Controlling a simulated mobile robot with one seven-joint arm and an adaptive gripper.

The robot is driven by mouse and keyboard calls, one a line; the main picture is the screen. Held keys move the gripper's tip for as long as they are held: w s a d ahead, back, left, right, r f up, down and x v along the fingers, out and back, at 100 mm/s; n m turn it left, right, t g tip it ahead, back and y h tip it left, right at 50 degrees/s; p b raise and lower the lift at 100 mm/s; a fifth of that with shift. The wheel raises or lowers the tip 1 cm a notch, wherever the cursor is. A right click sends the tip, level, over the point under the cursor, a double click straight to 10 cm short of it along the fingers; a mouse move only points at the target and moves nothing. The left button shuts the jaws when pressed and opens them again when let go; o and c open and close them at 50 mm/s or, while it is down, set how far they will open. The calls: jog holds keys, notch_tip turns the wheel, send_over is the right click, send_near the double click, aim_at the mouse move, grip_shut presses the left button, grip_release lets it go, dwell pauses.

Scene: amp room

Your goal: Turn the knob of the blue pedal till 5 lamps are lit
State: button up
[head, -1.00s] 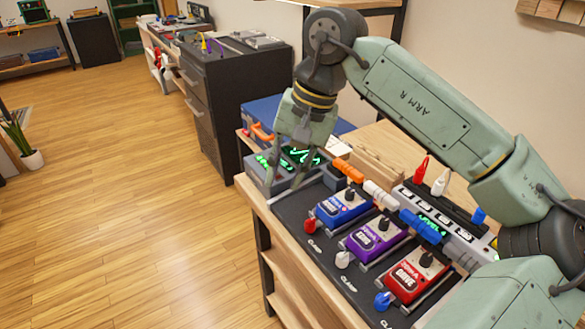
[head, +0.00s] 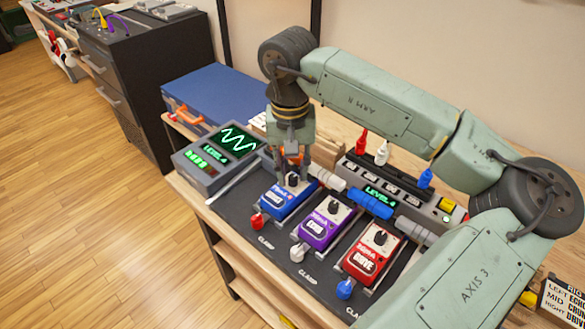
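The blue pedal (head: 286,200) sits at the left of three pedals on the dark pedalboard (head: 240,218), with a black knob (head: 292,181) on its upper part. My gripper (head: 293,175) points down over this knob, its fingers on either side of it. Whether the fingers touch the knob, and how far they are closed, I cannot make out. A level unit (head: 381,190) behind the pedals shows green "LEVEL" text that seems to end in 4. The meter box (head: 212,158) at left also shows a green level readout and a wave trace. Single lamps are too small to count.
A purple pedal (head: 324,224) and a red pedal (head: 370,254) stand right of the blue one. Red, white and blue clamp knobs stick out in front. An orange plug and white and blue cylinders lie close behind the pedals. A blue case (head: 215,95) stands behind the meter box.

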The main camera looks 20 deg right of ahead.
jog(key=shift+f, duration=0.75)
jog(key=shift+c, duration=0.5)
grip_shut()
